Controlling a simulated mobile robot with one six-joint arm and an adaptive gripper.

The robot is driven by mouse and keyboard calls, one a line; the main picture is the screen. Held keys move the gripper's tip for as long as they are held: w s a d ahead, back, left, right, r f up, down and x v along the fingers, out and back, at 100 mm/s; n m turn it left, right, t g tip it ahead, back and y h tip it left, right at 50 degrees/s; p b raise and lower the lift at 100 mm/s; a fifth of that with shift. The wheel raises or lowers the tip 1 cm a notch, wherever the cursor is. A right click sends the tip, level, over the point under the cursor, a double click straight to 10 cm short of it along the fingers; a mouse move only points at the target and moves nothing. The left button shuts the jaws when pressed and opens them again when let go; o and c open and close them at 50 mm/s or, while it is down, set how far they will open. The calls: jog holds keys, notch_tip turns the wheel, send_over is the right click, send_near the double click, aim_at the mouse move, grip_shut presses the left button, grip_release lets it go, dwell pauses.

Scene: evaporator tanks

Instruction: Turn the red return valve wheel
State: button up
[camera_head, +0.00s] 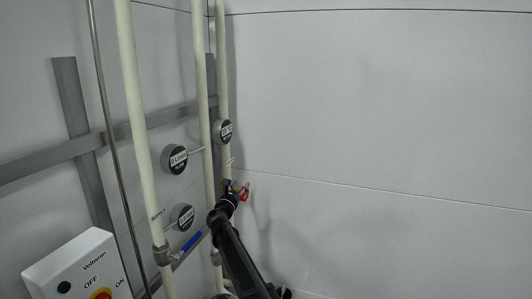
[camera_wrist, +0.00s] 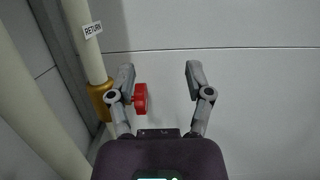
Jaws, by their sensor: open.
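The red return valve wheel (camera_wrist: 140,98) shows in the wrist view beside a brass valve body (camera_wrist: 101,98) on the cream pipe labelled RETURN (camera_wrist: 92,30). My gripper (camera_wrist: 160,75) is open, its two grey fingers spread apart. The wheel lies near the left finger, inside the span between the fingers; I cannot tell whether they touch. In the head view, a small part of the red wheel (camera_head: 244,196) shows at the end of my black arm, close to the pipe. My gripper (camera_head: 240,187) is mostly hidden there by the arm.
Cream pipes (camera_head: 136,110) run up the left wall, with round gauges (camera_head: 174,159) and a blue handle (camera_head: 192,241) near them. A white control box (camera_head: 78,268) with OFF and ON marks is at the lower left. The wall at the right is bare.

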jog(key=s+d+f+m+g+h+b, duration=0.1)
jog(key=s+d+f+m+g+b, duration=0.1)
jog(key=s+d+f+m+g, duration=0.35)
jog(key=s+d+f+m+g+h+b, duration=0.1)
jog(key=s+d+f+m+g+b, duration=0.15)
jog(key=s+d+f+m, duration=0.5)
jog(key=s+d+f+m+g+b, duration=0.3)
jog(key=d+f+m, duration=0.3)
jog(key=d, duration=0.6)
jog(key=s+d+f+m+g+y+b, duration=0.1)
jog(key=s+f+m+g+y+b, duration=0.2)
jog(key=s+f+m, duration=0.3)
jog(key=s+d+f+m+g+y+b, duration=0.1)
jog(key=s+f+m+g+y+b, duration=0.3)
jog(key=s+f, duration=0.9)
jog(key=s+m+g+y, duration=0.1)
jog(key=s+m+y, duration=0.1)
jog(key=s, duration=0.5)
jog(key=shift+d+m+g, duration=0.15)
jog(key=shift+m+g, duration=0.15)
jog(key=shift+m, duration=0.2)
jog(key=shift+c, duration=0.6)
